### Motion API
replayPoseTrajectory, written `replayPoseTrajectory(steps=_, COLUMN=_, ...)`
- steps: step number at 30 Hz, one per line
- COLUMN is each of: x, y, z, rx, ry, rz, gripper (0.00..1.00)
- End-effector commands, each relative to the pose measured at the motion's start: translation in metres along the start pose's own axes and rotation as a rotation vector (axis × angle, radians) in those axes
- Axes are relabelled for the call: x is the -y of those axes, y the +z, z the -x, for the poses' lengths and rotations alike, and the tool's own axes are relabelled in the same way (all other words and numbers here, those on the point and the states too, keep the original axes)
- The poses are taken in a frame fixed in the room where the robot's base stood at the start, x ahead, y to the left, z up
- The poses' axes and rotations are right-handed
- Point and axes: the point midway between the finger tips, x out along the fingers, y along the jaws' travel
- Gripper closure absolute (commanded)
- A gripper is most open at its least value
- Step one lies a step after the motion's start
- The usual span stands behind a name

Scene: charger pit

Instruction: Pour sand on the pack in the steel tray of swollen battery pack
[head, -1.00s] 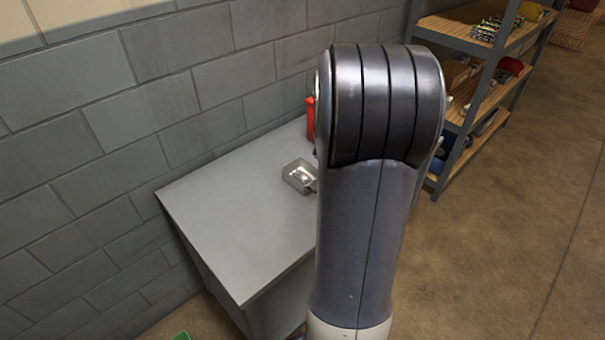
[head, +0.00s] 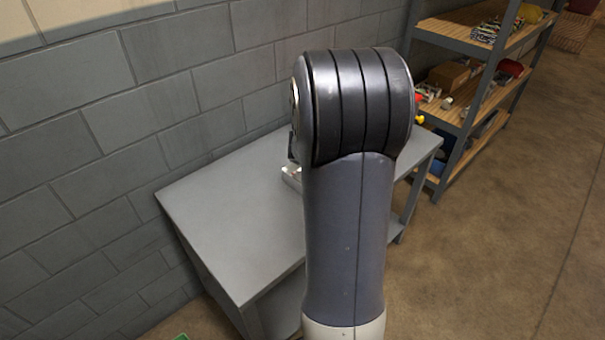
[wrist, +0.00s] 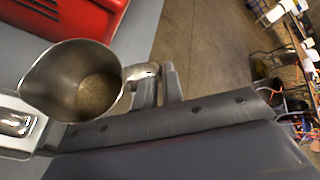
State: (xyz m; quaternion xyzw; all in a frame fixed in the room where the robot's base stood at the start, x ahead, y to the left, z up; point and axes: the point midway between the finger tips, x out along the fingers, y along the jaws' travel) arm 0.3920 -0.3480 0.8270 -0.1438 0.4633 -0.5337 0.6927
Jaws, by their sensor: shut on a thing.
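A steel jug (wrist: 72,82) with brown sand in its bottom is in the wrist view, its spout toward the left. My gripper (wrist: 160,88) is shut on the jug's handle. The steel tray (wrist: 12,152) is at the left edge of the wrist view, with the silvery swollen pack (wrist: 15,122) in it. The jug's spout is close to the tray's edge in the picture; the height between them is unclear. No falling sand shows. In the head view a small part of the tray (head: 289,180) shows on the grey table; my arm hides the rest and the jug.
The grey table (head: 225,215) stands against a block wall, its left part bare. A red case-like object (wrist: 75,15) lies beyond the jug in the wrist view. A shelf unit (head: 478,90) with assorted goods stands right of the table. Open floor lies at right.

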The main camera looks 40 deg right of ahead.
Motion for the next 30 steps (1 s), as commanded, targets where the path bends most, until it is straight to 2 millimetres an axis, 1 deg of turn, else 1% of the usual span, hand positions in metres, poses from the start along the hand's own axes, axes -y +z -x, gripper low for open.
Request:
replayPoseTrajectory(steps=1, x=-0.003, y=0.001, z=0.001, rx=0.005, ry=-0.017, rz=0.016, gripper=1.0)
replayPoseTrajectory(steps=10, x=-0.004, y=0.013, z=0.013, rx=0.016, ry=-0.125, rz=0.119, gripper=1.0)
replayPoseTrajectory(steps=12, x=-0.011, y=0.011, z=0.012, rx=0.017, ry=-0.15, rz=0.146, gripper=1.0)
replayPoseTrajectory(steps=19, x=-0.024, y=0.013, z=0.016, rx=0.026, ry=-0.234, rz=0.224, gripper=1.0)
replayPoseTrajectory(steps=30, x=-0.026, y=0.021, z=0.024, rx=0.038, ry=-0.369, rz=0.352, gripper=1.0)
